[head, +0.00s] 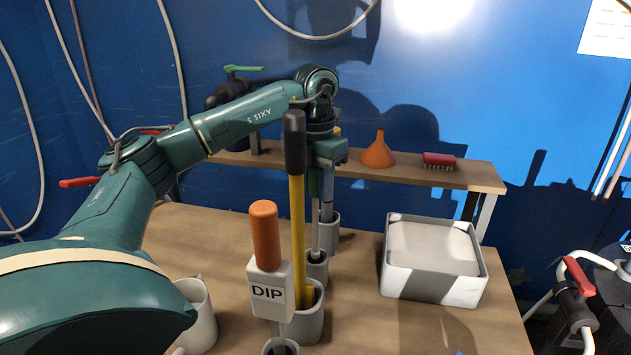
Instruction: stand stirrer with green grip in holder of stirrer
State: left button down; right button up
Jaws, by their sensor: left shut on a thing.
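My left gripper (322,165) hangs over the table, pointing down, behind a yellow rod with a black top. It is shut on what looks like the stirrer's dark green grip (313,182). The stirrer's thin grey shaft (315,232) runs down upright from there. Its lower end meets the mouth of a small grey cup-like holder (317,270); I cannot tell how deep it sits. The yellow rod partly covers the grip and holder. My right gripper is not in view.
A yellow rod (298,220) stands in a grey cup (309,322), beside an orange-handled DIP tool (264,235). Another grey cup (330,240) stands behind. A grey bin (432,282) is right. A shelf (480,176) bears an orange funnel (378,152) and red brush (439,160). The table's front right is mostly clear.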

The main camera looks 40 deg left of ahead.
pick_arm(q)
jog(key=shift+f+b, duration=0.3)
jog(key=shift+f, duration=0.85)
jog(key=shift+f+b, duration=1.35)
jog(key=shift+f, duration=0.7)
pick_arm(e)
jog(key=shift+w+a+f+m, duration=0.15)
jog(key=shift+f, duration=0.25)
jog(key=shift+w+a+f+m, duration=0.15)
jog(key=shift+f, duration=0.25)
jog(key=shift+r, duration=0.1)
pick_arm(q)
jog(key=c, duration=1.4)
grip_release()
jog(key=shift+c, duration=0.2)
jog(key=o, duration=0.3)
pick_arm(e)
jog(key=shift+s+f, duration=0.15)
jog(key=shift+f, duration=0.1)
pick_arm(q)
jog(key=shift+o, duration=0.2)
